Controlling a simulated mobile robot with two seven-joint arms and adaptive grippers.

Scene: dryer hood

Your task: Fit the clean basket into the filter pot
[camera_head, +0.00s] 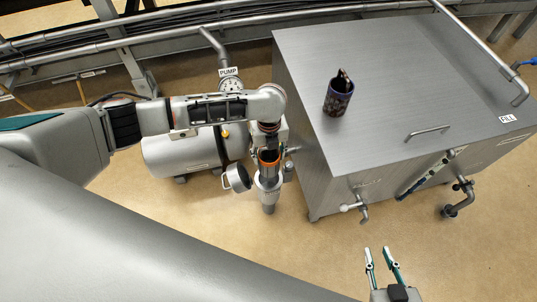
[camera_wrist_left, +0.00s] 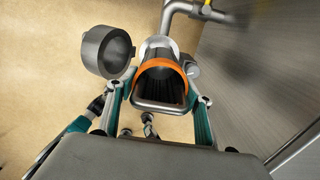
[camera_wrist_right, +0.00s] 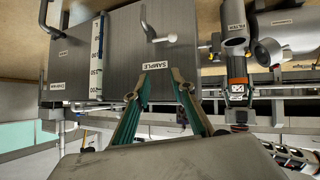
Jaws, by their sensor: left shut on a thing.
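The held basket (camera_head: 268,168) is a grey cylinder with an orange rim, in line above the filter pot (camera_head: 267,184). In the left wrist view, my left gripper (camera_wrist_left: 160,100) is shut on the basket (camera_wrist_left: 162,73), with fingers at both sides of its wire handle. The pot's pale mouth (camera_wrist_left: 157,44) shows beyond the rim. I cannot tell how far the basket's lower end is inside. The pot's round lid (camera_head: 236,178) hangs open to the left. A dark, speckled basket (camera_head: 338,97) stands on the tank top. My right gripper (camera_head: 381,254) is open and empty.
The large grey tank (camera_head: 410,70) stands close right of the pot, with valves and a gauge (camera_head: 425,174) on its front. The pump (camera_head: 180,153) lies behind my left arm. The floor in front (camera_head: 200,220) is clear.

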